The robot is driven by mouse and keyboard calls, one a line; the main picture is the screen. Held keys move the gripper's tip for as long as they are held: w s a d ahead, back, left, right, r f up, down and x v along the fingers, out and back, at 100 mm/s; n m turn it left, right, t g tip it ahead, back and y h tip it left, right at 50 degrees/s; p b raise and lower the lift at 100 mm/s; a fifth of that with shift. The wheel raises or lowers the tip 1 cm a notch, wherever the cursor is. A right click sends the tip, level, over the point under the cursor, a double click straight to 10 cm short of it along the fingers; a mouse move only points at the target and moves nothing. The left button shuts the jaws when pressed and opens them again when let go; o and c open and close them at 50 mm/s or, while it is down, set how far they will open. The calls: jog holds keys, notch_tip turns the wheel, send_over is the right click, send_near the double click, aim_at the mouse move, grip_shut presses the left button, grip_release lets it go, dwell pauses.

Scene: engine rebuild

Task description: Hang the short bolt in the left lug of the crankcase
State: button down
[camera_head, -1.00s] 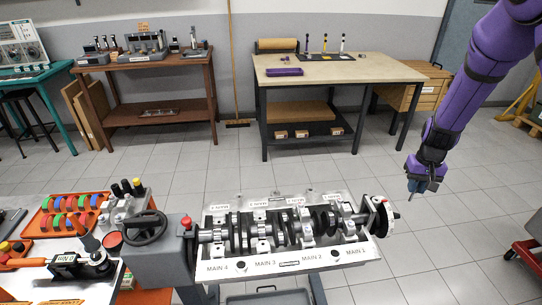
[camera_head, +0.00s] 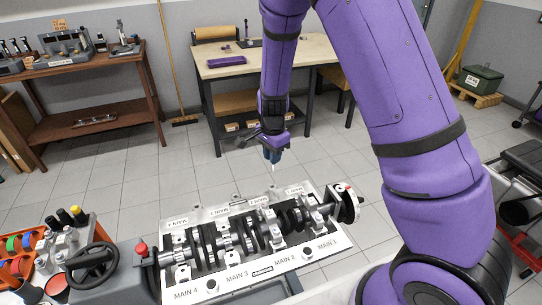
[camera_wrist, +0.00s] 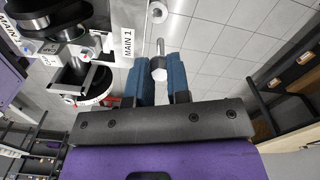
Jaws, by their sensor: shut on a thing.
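My gripper (camera_head: 273,156) is above the far edge of the crankcase (camera_head: 262,268), towards its right end, with its fingers pointing down. In the wrist view its two blue fingers (camera_wrist: 159,82) are shut on the short bolt, a grey bolt with a hex head (camera_wrist: 160,73) and its shank pointing away from the wrist. A round metal lug (camera_wrist: 157,12) with a hole stands out from the crankcase edge by a MAIN 1 label, beyond the bolt's tip and apart from it. I cannot tell whether this is the left lug.
The crankshaft (camera_head: 225,240) lies in the crankcase, with a flange (camera_head: 346,203) at its right end. A handwheel (camera_head: 92,266) is at the left. Behind stand a workbench (camera_head: 222,72) and a brown table (camera_head: 85,132). Open floor lies behind the crankcase.

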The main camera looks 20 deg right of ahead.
jog(key=shift+s+a+f+m, duration=0.1)
jog(key=shift+s+a+m, duration=0.1)
jog(key=shift+m, duration=0.4)
notch_tip(320, 180, down, 6)
jog(key=shift+d+r, duration=0.1)
dwell(1.0)
jog(key=shift+f, duration=2.35)
dwell(1.8)
jog(key=c, duration=1.3)
grip_release()
jog(key=shift+r, duration=1.5)
